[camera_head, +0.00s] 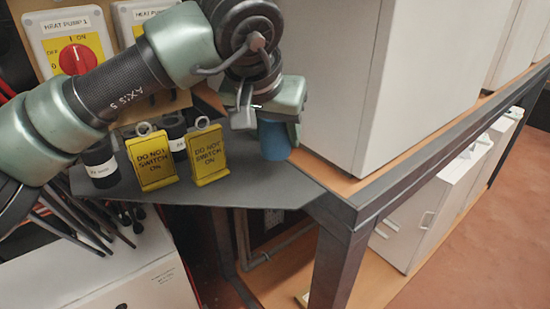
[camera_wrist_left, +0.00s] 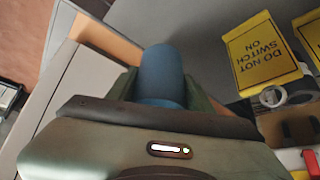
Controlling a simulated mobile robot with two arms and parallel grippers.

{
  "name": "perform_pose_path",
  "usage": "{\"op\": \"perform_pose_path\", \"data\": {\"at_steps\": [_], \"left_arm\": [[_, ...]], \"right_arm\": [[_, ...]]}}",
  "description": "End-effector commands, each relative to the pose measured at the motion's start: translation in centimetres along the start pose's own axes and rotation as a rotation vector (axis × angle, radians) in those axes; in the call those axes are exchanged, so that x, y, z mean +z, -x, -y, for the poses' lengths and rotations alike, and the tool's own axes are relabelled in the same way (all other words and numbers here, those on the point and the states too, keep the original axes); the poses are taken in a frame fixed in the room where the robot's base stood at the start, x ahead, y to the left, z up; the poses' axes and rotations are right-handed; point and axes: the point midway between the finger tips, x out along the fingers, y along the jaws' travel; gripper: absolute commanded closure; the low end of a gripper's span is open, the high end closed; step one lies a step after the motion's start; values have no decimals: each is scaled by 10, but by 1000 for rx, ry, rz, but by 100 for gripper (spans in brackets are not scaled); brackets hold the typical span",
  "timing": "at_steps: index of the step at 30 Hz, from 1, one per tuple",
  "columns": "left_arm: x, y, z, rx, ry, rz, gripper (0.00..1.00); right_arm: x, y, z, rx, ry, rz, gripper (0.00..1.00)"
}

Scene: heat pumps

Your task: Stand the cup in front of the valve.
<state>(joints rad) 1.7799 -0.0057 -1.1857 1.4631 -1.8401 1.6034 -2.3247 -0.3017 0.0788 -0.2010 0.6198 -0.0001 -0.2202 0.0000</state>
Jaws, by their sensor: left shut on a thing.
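The blue cup (camera_head: 274,139) is at the right part of the dark grey shelf (camera_head: 245,190), close to the white cabinet. My left gripper (camera_head: 266,115) reaches down from above and is shut on the cup. In the left wrist view the cup (camera_wrist_left: 162,72) sits between the two fingers of my left gripper (camera_wrist_left: 163,92). I cannot tell whether the cup's base touches the shelf. The gripper hides its upper part in the head view. I cannot make out a valve in either view. My right gripper is not in view.
Two yellow "Do not switch on" signs (camera_head: 154,160) (camera_head: 208,153) stand left of the cup, near dark labelled cylinders (camera_head: 100,165). A panel with a red rotary switch (camera_head: 77,59) is behind. The white cabinet (camera_head: 350,80) blocks the right. The shelf's front part is bare.

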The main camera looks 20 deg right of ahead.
Motion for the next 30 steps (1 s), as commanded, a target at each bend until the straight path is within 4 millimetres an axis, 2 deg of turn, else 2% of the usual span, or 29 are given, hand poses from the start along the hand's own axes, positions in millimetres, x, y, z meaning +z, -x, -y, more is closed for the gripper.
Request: {"op": "perform_pose_path", "data": {"at_steps": [3, 10, 17, 29, 30], "left_arm": [[9, -13, 0, 1, 1, 0, 89], [17, -26, 0, 0, 0, 0, 89], [33, -51, 0, 0, 0, 1, 89], [36, -57, -1, -1, 1, -2, 89], [36, -56, -1, 0, 1, -2, 40]], "right_arm": [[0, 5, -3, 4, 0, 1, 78], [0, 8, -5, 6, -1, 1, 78], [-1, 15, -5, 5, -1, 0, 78], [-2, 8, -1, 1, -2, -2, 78], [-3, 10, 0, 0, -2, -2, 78]]}}
